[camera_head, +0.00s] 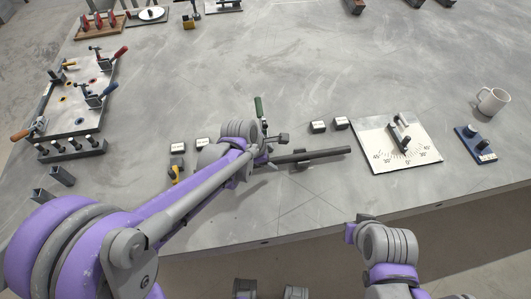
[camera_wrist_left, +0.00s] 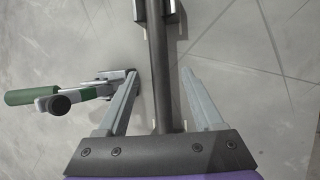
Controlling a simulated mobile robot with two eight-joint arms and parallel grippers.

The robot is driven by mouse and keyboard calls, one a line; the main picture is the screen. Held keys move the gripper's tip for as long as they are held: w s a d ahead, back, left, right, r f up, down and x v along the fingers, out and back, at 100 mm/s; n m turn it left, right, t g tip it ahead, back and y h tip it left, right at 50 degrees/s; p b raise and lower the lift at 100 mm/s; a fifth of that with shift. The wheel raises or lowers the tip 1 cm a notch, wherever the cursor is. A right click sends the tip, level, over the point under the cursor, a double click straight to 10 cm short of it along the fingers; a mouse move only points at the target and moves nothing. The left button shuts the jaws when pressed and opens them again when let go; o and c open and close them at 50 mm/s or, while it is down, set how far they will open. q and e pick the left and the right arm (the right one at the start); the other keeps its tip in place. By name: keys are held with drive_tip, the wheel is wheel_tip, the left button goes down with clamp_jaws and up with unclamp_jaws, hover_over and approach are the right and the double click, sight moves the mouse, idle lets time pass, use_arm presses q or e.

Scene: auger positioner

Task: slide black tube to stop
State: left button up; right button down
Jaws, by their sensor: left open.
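The black tube (camera_head: 325,154) lies near the front of the table, its free end pointing right in the head view. A dark support (camera_head: 302,164) is under its middle. My left gripper (camera_head: 264,159) is at the tube's left part. In the left wrist view, my left gripper (camera_wrist_left: 160,76) is open, with the tube (camera_wrist_left: 158,55) running between its two fingers, a gap on each side. A green-handled toggle clamp (camera_head: 259,108) stands beside the tube and also shows in the wrist view (camera_wrist_left: 60,98). My arm hides the tube's left end; I cannot make out the stop.
A yellow-handled clamp (camera_head: 176,170) stands left of my arm. Small labelled blocks (camera_head: 318,126) stand behind the tube. An angle plate (camera_head: 382,156), a blue block (camera_head: 475,143) and a mug (camera_head: 492,101) are at right. A clamp fixture (camera_head: 70,106) is at left. The table's middle is clear.

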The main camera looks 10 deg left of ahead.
use_arm(q)
drive_tip(key=shift+x, duration=1.45)
clamp_jaws()
drive_tip(key=shift+s+a, duration=0.25)
drive_tip(key=shift+a, duration=0.6)
drive_tip(key=shift+s+a, duration=0.25)
drive_tip(key=shift+a, duration=0.55)
drive_tip(key=shift+s+a, duration=0.25)
drive_tip(key=shift+a, duration=0.6)
idle(0.7)
unclamp_jaws()
drive_tip(key=v, duration=1.1)
drive_tip(key=shift+p, duration=0.4)
drive_tip(key=shift+s, duration=0.1)
